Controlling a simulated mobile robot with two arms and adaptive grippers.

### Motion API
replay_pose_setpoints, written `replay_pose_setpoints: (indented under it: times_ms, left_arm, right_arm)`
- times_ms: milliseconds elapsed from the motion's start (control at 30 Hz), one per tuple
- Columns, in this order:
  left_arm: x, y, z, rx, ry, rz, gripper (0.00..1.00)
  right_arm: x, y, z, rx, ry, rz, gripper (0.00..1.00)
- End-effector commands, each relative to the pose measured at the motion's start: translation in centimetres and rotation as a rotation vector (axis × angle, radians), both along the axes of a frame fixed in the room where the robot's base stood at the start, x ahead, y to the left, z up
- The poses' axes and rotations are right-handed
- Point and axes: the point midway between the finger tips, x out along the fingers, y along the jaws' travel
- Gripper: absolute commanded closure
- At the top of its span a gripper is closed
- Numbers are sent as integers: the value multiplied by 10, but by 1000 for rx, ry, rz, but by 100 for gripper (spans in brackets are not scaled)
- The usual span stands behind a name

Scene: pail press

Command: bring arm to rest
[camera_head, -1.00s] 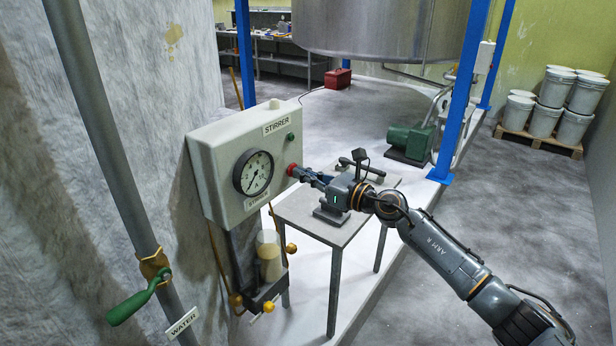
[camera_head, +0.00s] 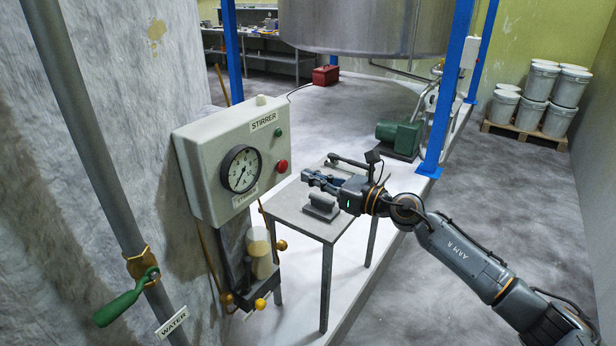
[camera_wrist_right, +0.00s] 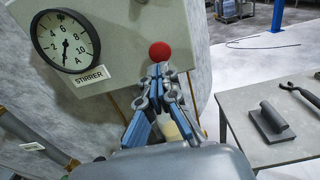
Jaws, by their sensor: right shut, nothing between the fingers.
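My right gripper (camera_head: 306,177) is shut and empty. In the head view it is in the air above the small grey table, to the right of the stirrer box (camera_head: 225,165) and apart from it. The box's red button (camera_head: 282,166) shows clear of the fingers, with a green button (camera_head: 278,132) above it. In the right wrist view the shut fingers (camera_wrist_right: 158,72) point toward the box, with the red button (camera_wrist_right: 160,51) just beyond their tips. My left gripper is not in view.
The small table (camera_head: 330,228) holds a block with a handle (camera_head: 321,206) and a dark tool. A water pipe with a green lever (camera_head: 126,300) stands at front left. A blue post (camera_head: 446,95), a green pump (camera_head: 400,137) and stacked pails (camera_head: 538,95) are farther back.

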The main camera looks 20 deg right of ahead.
Motion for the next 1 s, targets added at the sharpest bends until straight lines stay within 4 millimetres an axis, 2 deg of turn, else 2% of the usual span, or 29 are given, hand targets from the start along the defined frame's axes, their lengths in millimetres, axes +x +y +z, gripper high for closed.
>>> replay_pose_setpoints:
  times_ms: [567,667,767,833,967,1000]
  left_arm:
    - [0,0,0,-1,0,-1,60]
    - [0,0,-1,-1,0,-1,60]
    - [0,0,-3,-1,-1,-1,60]
    - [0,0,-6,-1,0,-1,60]
    - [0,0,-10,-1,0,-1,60]
    - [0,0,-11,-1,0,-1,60]
  right_arm:
    - [0,0,0,0,0,0,100]
    - [2,-1,-8,26,22,-7,100]
    - [7,-9,-40,146,118,-44,100]
    - [11,-18,-78,293,230,-95,100]
    - [9,-43,-171,626,474,-240,100]
    - [4,-50,-201,723,544,-289,100]
